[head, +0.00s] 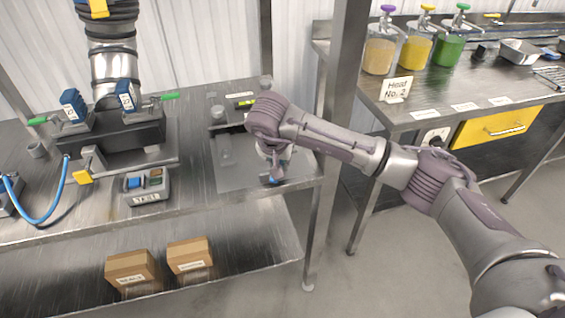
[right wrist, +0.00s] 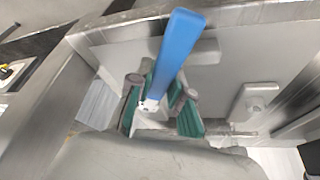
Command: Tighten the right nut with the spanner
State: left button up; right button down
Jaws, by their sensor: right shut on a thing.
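My right gripper (head: 274,165) is low over the right end of the metal bench. In the right wrist view, its green-padded fingers (right wrist: 161,108) are shut on the blue spanner (right wrist: 176,52). The spanner's blue handle sticks out past the fingers; its lower end is hidden between them. A bit of blue (head: 271,180) shows below the gripper in the head view. I cannot tell which part is the right nut. My left gripper is out of view.
A grey plate with fixtures (head: 228,155) lies left of my gripper. A tray labelled TEST (head: 147,199) and a dark block with green-handled clamps (head: 112,137) stand farther left. Two cardboard boxes (head: 131,267) sit on the lower shelf. Another bench with jars (head: 415,50) stands right.

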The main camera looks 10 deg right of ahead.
jog(key=shift+w+a+m, duration=0.2)
jog(key=shift+a+m, duration=0.2)
jog(key=shift+a, duration=0.05)
jog(key=shift+w+a+m+g+h+b, duration=0.3)
jog(key=shift+w+a+m+h+b, duration=0.2)
jog(key=shift+a+m, duration=0.3)
jog(key=shift+d, duration=0.2)
jog(key=shift+s+d+n+y+b, duration=0.2)
jog(key=shift+s+d+n+y, duration=0.2)
jog(key=shift+d+n, duration=0.4)
jog(key=shift+s+d+n+y+b, duration=0.25)
jog(key=shift+s+d+n, duration=0.3)
jog(key=shift+n, duration=0.35)
jog(key=shift+w+r+p, duration=0.1)
jog(key=shift+r+p, duration=0.5)
jog(key=shift+r, duration=0.6)
jog(key=shift+r+p, duration=0.8)
jog(key=shift+r, duration=1.15)
jog(key=shift+d, duration=0.1)
